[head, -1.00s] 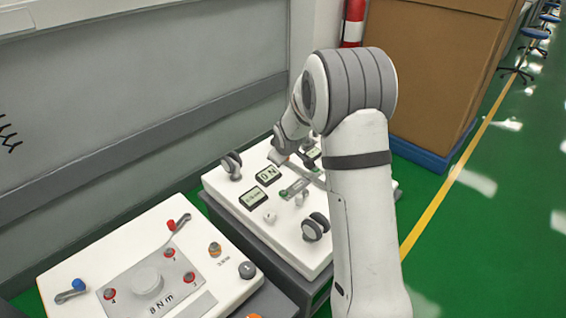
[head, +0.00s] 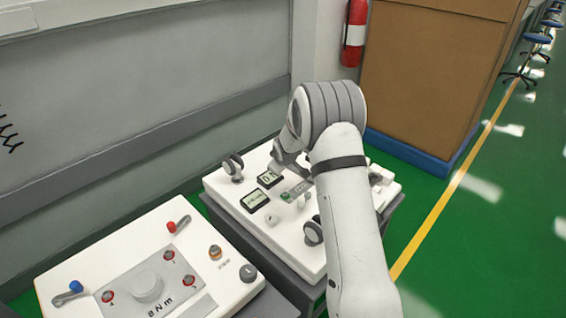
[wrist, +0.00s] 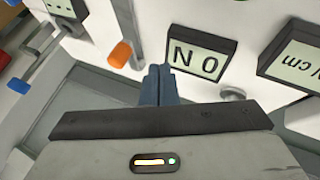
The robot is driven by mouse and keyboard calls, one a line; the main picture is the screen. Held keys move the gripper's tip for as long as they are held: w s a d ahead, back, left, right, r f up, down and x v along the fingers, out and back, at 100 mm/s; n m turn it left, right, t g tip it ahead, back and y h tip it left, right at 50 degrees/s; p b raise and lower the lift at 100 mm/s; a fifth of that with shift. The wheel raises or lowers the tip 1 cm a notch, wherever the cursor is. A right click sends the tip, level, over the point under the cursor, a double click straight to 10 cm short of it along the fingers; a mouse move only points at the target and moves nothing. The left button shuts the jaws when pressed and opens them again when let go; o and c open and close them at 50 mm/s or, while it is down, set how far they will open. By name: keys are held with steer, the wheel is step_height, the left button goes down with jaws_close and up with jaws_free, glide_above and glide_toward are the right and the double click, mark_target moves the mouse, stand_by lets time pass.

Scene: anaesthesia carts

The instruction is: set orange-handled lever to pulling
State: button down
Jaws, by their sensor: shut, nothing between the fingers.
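In the wrist view an orange handle end (wrist: 120,54) shows just left of my fingertips, by a pale post. In the head view my arm covers part of the panel (head: 240,207), and no orange lever is clearly seen there.
Black knobs (head: 232,167) stand on the panel. A second panel (head: 75,245) with red and blue levers is at front left.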

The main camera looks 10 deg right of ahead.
steer(key=shift+x, duration=1.25)
steer(key=shift+w+d+r+p, duration=0.3)
steer(key=shift+p, duration=0.05)
steer(key=shift+w+d, duration=0.95)
steer(key=shift+w, duration=0.1)
steer(key=shift+d+f+b, duration=0.15)
steer(key=shift+d+b, duration=0.05)
steer(key=shift+b, duration=0.15)
